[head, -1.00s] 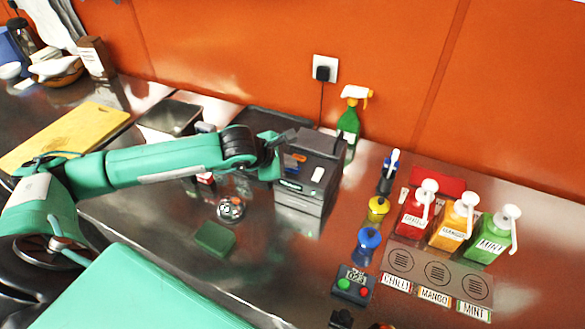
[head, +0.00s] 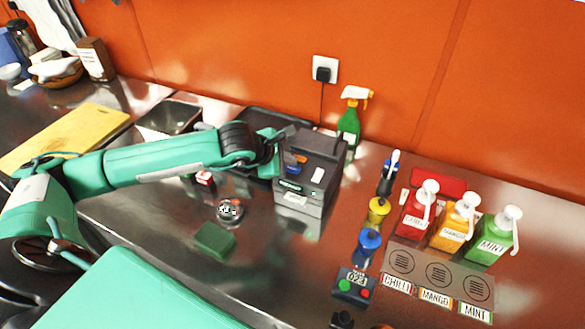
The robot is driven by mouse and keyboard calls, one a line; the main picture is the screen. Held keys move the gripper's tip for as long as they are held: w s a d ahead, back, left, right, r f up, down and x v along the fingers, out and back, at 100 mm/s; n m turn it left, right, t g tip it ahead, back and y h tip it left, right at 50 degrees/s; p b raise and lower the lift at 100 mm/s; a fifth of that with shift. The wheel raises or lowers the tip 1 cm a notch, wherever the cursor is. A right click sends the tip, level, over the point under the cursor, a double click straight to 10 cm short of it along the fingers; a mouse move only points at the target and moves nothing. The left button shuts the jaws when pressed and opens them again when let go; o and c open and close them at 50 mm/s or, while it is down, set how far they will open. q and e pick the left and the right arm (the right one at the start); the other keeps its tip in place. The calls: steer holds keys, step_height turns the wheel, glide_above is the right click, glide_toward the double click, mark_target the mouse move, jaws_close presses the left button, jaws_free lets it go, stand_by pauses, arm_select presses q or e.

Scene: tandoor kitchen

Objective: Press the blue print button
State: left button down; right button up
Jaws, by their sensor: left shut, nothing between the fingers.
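A dark grey printer (head: 312,170) stands on the steel counter near the middle of the head view. A small blue button (head: 291,168) shows on its top near the left edge, close to an orange-red one (head: 299,158). My left gripper (head: 280,150) is shut and empty, at the printer's upper left side beside these buttons. I cannot tell whether its tips touch the printer. Part of the printer's left side is hidden behind the gripper. My right gripper is not in view.
A green spray bottle (head: 348,125) stands behind the printer. Red, orange and green sauce dispensers (head: 454,232) stand to the right. A black tray (head: 262,120) lies behind my arm. A round device (head: 229,210) and a green pad (head: 215,240) lie in front, left of the printer.

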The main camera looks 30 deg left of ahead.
mark_target(289, 170)
arm_select(q)
steer(key=shift+r, duration=0.25)
steer(key=shift+r+p, duration=0.6)
steer(key=shift+r, duration=1.85)
